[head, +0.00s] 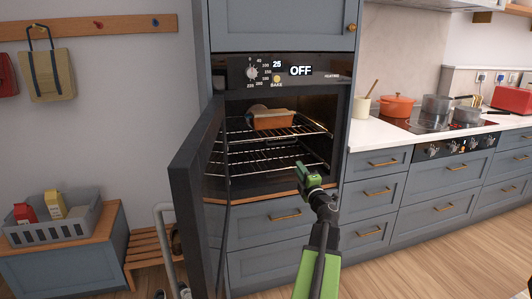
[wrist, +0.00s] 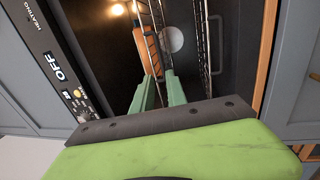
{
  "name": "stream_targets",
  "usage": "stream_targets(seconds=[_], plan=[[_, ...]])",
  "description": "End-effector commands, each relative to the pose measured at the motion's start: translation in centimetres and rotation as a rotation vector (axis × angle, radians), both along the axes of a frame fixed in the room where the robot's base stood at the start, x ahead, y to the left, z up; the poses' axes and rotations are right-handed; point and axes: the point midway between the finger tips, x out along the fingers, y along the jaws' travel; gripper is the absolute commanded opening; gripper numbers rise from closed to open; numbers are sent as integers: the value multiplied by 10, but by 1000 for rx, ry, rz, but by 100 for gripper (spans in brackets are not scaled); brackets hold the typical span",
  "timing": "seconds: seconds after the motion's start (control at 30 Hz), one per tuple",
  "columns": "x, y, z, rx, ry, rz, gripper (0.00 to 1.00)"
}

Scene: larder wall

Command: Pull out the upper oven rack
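The upper oven rack (head: 305,129) is a wire shelf inside the open oven, with an orange loaf pan (head: 272,121) on it. In the wrist view the upper rack (wrist: 157,28) shows nearly edge-on, with the pan (wrist: 146,50) to its left. My gripper (head: 302,170) is in front of the oven opening, appearing below the upper rack's front edge in the head view. In the wrist view its two green fingers (wrist: 158,82) are apart, with the rack's wires ahead of and between their tips. I cannot tell whether they touch the rack.
The lower rack (head: 260,159) sits below; it also shows in the wrist view (wrist: 203,45). The oven door (head: 196,190) stands open on the left, close to the opening. Drawers (head: 372,195) and a counter are to the right. A grey crate (head: 55,229) is at far left.

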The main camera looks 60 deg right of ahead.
Motion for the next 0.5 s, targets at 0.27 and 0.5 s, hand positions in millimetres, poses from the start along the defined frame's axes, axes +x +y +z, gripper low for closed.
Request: stream_targets(seconds=[0.27,0.5], plan=[[21,-7,5,-5,4,18,18],[71,-41,18,-4,2,23,18]])
